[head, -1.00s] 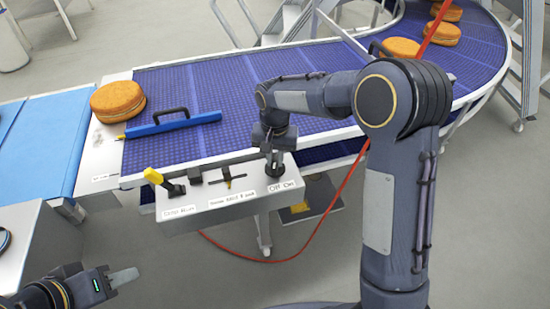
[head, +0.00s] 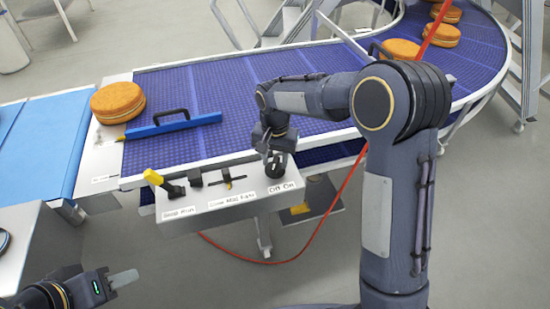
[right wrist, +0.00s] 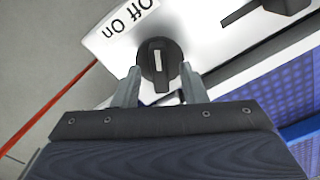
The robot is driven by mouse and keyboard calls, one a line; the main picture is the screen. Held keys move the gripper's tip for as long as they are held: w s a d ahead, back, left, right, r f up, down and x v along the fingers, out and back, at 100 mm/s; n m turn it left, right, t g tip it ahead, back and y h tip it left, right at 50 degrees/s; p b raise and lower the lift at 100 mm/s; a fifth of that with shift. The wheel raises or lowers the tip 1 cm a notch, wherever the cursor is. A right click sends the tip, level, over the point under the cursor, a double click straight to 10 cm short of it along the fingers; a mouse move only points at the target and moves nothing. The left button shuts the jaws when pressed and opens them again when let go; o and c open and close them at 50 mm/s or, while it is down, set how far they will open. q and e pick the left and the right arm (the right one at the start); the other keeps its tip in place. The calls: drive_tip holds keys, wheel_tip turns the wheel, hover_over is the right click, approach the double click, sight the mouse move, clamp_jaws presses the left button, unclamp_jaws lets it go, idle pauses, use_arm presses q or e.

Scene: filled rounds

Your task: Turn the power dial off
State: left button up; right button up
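The power dial (head: 276,167) is a round black knob with a raised bar and a pale mark. It sits at the right end of the grey control box, behind the "Off On" label (head: 282,188). In the right wrist view, the dial (right wrist: 159,62) lies between the two fingertips of my right gripper (right wrist: 159,76). The fingers stand apart, one on each side of the knob; firm contact cannot be made out. In the head view my right gripper (head: 275,154) is just above the dial. My left gripper (head: 124,278) is at lower left, away from the box, its fingers overlapping in view.
A red cable (head: 335,205) hangs at right.

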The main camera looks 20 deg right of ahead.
sight(277, 163)
wheel_tip(277, 163, up, 8)
drive_tip(key=shift+f, duration=0.1)
idle(0.5)
idle(0.4)
drive_tip(key=shift+s+d, duration=0.2)
drive_tip(key=s+d+r+n+t+y, duration=0.1)
drive_tip(key=s+d+r+y, duration=0.15)
drive_tip(key=s, duration=0.45)
drive_tip(key=s+d+r+n+t+y, duration=0.1)
drive_tip(key=s+d+r, duration=0.25)
drive_tip(key=s, duration=0.45)
drive_tip(key=s+f+n+t, duration=0.2)
drive_tip(key=s+f+t, duration=0.1)
drive_tip(key=s, duration=0.9)
drive_tip(key=shift+s+a+f+t, duration=0.25)
drive_tip(key=shift+s+f+t, duration=0.1)
drive_tip(key=shift+f, duration=0.5)
